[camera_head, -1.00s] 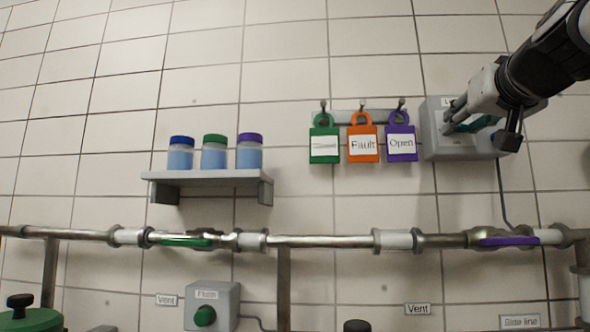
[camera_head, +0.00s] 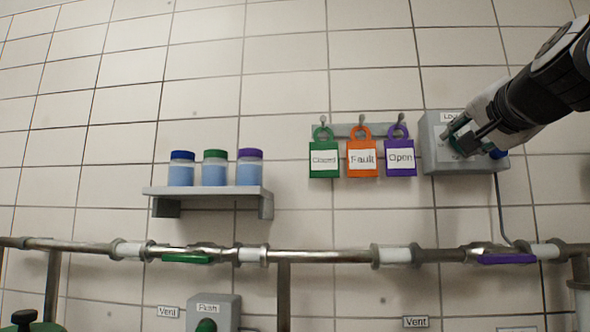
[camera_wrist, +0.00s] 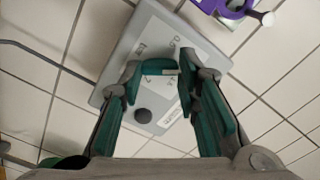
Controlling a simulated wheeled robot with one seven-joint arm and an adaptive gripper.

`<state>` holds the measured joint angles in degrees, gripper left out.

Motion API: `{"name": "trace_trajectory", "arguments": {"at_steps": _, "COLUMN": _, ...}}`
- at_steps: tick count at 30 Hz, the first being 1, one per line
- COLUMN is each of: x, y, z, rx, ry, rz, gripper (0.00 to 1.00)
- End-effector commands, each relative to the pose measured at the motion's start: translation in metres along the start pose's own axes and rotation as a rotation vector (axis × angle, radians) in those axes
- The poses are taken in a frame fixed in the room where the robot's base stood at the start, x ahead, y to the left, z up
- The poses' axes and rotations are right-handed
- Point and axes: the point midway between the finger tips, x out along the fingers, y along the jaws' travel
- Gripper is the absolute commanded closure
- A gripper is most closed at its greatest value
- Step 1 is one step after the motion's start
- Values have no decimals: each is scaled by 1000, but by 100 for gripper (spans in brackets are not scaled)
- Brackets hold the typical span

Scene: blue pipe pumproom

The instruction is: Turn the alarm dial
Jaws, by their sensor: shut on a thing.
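A grey alarm box (camera_head: 434,158) is fixed on the tiled wall at the right in the head view. My gripper (camera_head: 459,140) reaches in from the upper right, with its fingertips at the box's front. In the wrist view the box (camera_wrist: 118,78) lies below my gripper (camera_wrist: 162,78). A dark round knob (camera_wrist: 143,115) is on the same box face, apart from the fingertips.
Green, orange and purple tags (camera_head: 362,160) hang on hooks just left of the box. A cable (camera_head: 500,205) drops from the box to a pipe (camera_head: 320,256) with green and purple handles. A shelf (camera_head: 208,190) holds three jars further left.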

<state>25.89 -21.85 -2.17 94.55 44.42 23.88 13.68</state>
Motion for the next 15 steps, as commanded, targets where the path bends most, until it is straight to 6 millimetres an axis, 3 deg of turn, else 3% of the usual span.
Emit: {"name": "trace_trajectory", "arguments": {"at_steps": 15, "x": 0, "y": 0, "z": -1, "rx": 65, "ry": 2, "rz": 0, "gripper": 98}}
